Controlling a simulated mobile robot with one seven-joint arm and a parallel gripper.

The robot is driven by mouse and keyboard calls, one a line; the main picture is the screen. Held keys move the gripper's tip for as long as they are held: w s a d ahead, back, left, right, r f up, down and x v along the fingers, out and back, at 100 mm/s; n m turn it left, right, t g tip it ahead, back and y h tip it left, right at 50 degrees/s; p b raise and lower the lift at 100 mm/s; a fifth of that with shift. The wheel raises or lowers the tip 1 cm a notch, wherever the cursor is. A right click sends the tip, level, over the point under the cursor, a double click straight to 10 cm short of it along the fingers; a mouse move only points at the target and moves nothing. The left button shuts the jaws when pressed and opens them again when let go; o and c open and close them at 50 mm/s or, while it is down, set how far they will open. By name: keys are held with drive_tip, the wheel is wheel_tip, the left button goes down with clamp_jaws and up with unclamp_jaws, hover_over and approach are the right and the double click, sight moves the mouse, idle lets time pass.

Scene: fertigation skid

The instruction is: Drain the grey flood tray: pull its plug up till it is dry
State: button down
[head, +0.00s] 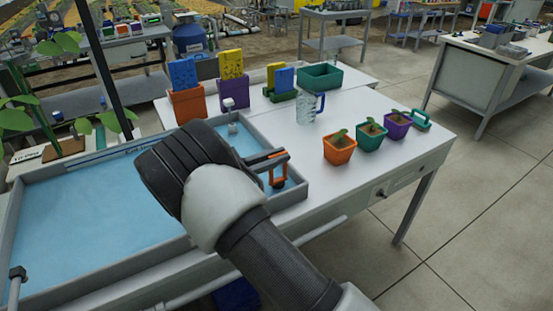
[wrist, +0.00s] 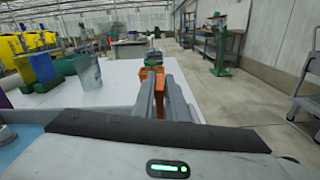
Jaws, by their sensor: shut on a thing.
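The grey flood tray (head: 296,196) lies at the left of the white bench in the head view, with blue water (head: 90,225) covering its floor. The plug (head: 278,178) has an orange loop handle and a dark stopper below it, near the tray's right end. My gripper (head: 272,160) is shut on the orange handle. The stopper's underside and the drain are not clear to see, so I cannot tell how far the plug is lifted. In the wrist view my fingers (wrist: 168,98) show orange between them. My arm hides the middle of the tray.
Several pots with seedlings, orange (head: 339,150), green (head: 370,136) and purple (head: 397,124), stand right of the tray. A clear jug (head: 309,108) stands behind. Orange (head: 188,104) and green (head: 320,76) containers line the bench's back. The bench front is clear.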

drive_tip(key=shift+w+r, duration=0.1)
drive_tip(key=shift+r, duration=0.85)
drive_tip(key=shift+a+f, duration=0.1)
drive_tip(key=shift+f, duration=0.05)
drive_tip(key=c, duration=1.8)
unclamp_jaws()
drive_tip(key=shift+a, duration=0.2)
drive_tip(key=v, duration=1.7)
drive_tip(key=shift+p, duration=0.4)
drive_tip(key=shift+d, duration=0.1)
